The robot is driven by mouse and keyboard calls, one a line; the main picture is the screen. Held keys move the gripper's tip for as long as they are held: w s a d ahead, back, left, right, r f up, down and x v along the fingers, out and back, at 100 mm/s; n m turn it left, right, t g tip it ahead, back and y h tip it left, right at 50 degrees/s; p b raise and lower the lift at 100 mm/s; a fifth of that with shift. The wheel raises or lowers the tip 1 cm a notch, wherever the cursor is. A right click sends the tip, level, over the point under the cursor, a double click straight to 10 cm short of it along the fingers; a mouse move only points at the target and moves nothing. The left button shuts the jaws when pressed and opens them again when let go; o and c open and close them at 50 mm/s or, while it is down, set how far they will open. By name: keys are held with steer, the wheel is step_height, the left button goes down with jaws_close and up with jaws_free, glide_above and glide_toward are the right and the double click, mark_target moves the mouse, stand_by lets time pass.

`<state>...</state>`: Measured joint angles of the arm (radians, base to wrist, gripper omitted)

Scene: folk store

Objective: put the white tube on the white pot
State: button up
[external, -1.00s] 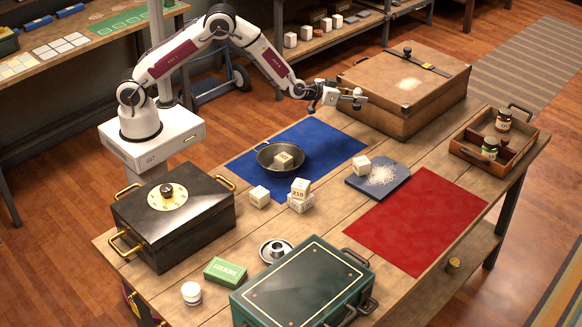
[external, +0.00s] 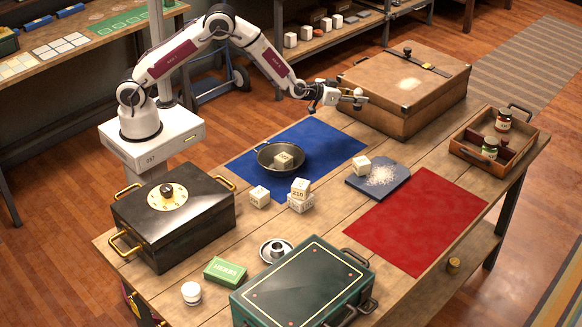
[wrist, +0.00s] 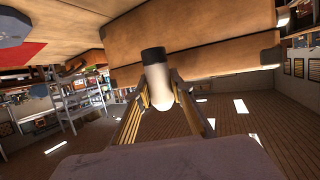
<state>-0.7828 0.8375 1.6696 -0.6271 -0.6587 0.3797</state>
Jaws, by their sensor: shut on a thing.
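My gripper (external: 345,98) is above the table's back edge, in front of the tan case. In the wrist view my gripper (wrist: 162,100) is shut on a white tube (wrist: 158,88) with a black end, held between the two fingers. In the external view the tube is too small to make out clearly. A small white round pot (external: 191,294) stands at the table's front left, far from my gripper. It is upright, and nothing rests on it.
A dark pan (external: 264,160) with a cube stands on the blue mat (external: 325,138). Cubes, a green box (external: 225,271), a metal dish (external: 276,255), a black case (external: 180,235) and a green case (external: 300,290) surround the front area. The red mat (external: 415,220) is clear.

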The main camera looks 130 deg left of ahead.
steer(key=w+d+r+m+t, duration=0.1)
steer(key=w+d+r, duration=0.1)
steer(key=w+d, duration=0.7)
steer(key=w+d+r+t, duration=0.1)
steer(key=w+d+r, duration=0.2)
steer(key=w+d, duration=0.6)
steer(key=w+d+r+m+h, duration=0.1)
steer(key=w+d, duration=0.3)
steer(key=d, duration=0.7)
steer(key=w+d+r+t, duration=0.1)
steer(key=w+d, duration=0.3)
steer(key=d, duration=0.6)
steer(key=w+d+r+m+h, duration=0.1)
steer(key=w+d, duration=0.4)
steer(key=d, duration=0.6)
steer(key=s+d+f, duration=0.1)
steer(key=s+d, duration=0.3)
steer(key=d, duration=1)
steer(key=s+d+f+m+t+h, duration=0.1)
steer(key=s+d, duration=0.2)
steer(key=d, duration=1.1)
steer(key=s+d+m+t, duration=0.1)
steer(key=s+d, duration=0.3)
steer(key=d, duration=0.9)
steer(key=shift+s+d+f+h, duration=0.3)
steer(key=shift+d+f, duration=0.1)
steer(key=shift+f, duration=3.15)
